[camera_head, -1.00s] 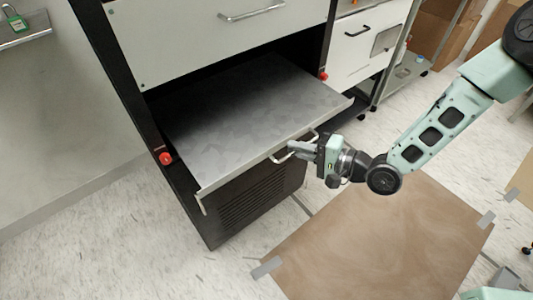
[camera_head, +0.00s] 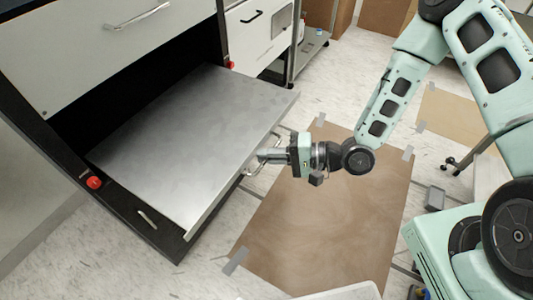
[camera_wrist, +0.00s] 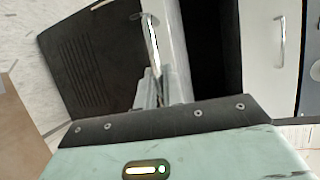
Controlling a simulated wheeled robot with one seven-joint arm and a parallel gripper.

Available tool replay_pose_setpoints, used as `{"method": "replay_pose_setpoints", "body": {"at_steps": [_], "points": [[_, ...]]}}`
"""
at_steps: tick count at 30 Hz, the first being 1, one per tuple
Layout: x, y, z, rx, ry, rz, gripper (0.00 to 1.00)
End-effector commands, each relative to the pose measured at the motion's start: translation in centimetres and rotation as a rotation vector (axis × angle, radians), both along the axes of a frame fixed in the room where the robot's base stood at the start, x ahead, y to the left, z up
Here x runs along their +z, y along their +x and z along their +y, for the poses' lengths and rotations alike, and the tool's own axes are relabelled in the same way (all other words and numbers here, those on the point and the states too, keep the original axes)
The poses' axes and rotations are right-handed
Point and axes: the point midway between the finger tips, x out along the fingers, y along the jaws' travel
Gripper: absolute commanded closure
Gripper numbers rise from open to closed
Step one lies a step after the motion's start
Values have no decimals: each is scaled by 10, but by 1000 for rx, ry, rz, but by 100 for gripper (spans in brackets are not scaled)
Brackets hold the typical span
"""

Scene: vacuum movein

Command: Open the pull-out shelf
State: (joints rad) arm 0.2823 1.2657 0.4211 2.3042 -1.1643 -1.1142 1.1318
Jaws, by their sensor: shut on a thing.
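The pull-out shelf (camera_head: 190,130) is a flat grey metal tray. It sticks well out of the dark opening of a black-framed cabinet, above the floor. Its silver bar handle (camera_head: 252,169) is on the front edge. My gripper (camera_head: 266,156) is at the handle and shut on it, reaching in from the right. In the wrist view the handle (camera_wrist: 152,45) runs up from the fingers (camera_wrist: 152,90), beside the shelf's pale front edge (camera_wrist: 172,40). The exact contact is partly hidden by the gripper body.
A white drawer front (camera_head: 100,50) with its own handle is above the shelf. Red knobs (camera_head: 94,182) sit on the cabinet frame. A brown sheet (camera_head: 335,220) is taped to the floor in front. A wheeled metal cart (camera_head: 312,45) stands behind.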

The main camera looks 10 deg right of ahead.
Motion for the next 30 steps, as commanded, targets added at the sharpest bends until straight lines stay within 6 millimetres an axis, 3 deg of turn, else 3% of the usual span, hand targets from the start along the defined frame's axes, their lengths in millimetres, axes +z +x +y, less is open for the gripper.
{"method": "replay_pose_setpoints", "body": {"at_steps": [2,3,4,19,23,30], "points": [[0,0,0,0,-1,0,100],[0,0,0,0,-1,0,86],[0,0,0,0,-1,0,83],[0,0,-4,-2,-1,0,83],[2,-4,-18,-4,-1,0,83],[12,-20,-69,-7,-3,-1,83]]}}
